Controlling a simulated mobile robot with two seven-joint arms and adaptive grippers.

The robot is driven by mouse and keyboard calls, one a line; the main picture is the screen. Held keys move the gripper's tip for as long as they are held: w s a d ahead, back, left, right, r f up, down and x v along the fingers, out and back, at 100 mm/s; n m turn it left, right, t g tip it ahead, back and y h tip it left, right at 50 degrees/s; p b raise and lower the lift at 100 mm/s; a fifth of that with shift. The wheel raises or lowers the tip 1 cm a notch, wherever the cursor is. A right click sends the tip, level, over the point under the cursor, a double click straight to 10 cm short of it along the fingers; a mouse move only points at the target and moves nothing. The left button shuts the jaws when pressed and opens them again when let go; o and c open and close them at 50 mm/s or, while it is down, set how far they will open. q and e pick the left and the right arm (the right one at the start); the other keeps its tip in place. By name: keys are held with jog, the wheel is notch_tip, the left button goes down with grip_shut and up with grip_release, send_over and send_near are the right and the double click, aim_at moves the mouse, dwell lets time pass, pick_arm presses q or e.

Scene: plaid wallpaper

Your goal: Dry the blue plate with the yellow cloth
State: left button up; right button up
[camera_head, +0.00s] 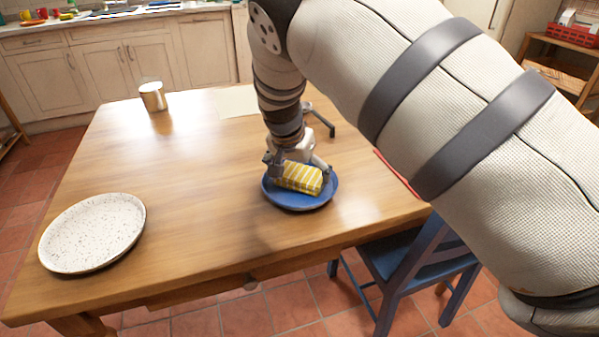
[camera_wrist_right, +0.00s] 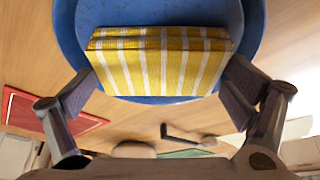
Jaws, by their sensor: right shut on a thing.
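The blue plate (camera_head: 298,202) lies on the wooden table near its front right edge. The yellow cloth (camera_head: 304,178), folded and striped with white, is on the plate. My right gripper (camera_head: 297,172) reaches down over the plate and is shut on the cloth. In the right wrist view, the cloth (camera_wrist_right: 160,65) spans between the two fingers (camera_wrist_right: 160,90), with the blue plate (camera_wrist_right: 160,12) behind it. The cloth covers part of the plate's surface. My left gripper is not in view.
A white speckled plate (camera_head: 92,233) lies at the table's left front. A metal can (camera_head: 153,96) stands at the back left. A pale sheet (camera_head: 238,102) lies at the back. A blue chair (camera_head: 418,252) stands by the front right. The middle left of the wooden table (camera_head: 190,170) is clear.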

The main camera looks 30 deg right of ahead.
jog(key=shift+w+a+f, duration=0.15)
jog(key=shift+a, duration=0.1)
notch_tip(320, 180, up, 8)
jog(key=shift+f+p, duration=0.25)
jog(key=shift+p, duration=0.35)
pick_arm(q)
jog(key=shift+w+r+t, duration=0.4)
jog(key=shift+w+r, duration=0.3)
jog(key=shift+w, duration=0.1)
pick_arm(e)
jog(key=shift+r, duration=0.15)
jog(key=shift+r, duration=0.45)
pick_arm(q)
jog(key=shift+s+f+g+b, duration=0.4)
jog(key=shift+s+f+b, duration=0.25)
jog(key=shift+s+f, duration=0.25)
pick_arm(e)
jog(key=shift+f, duration=3.8)
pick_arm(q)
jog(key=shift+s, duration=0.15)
pick_arm(e)
jog(key=shift+f, duration=0.4)
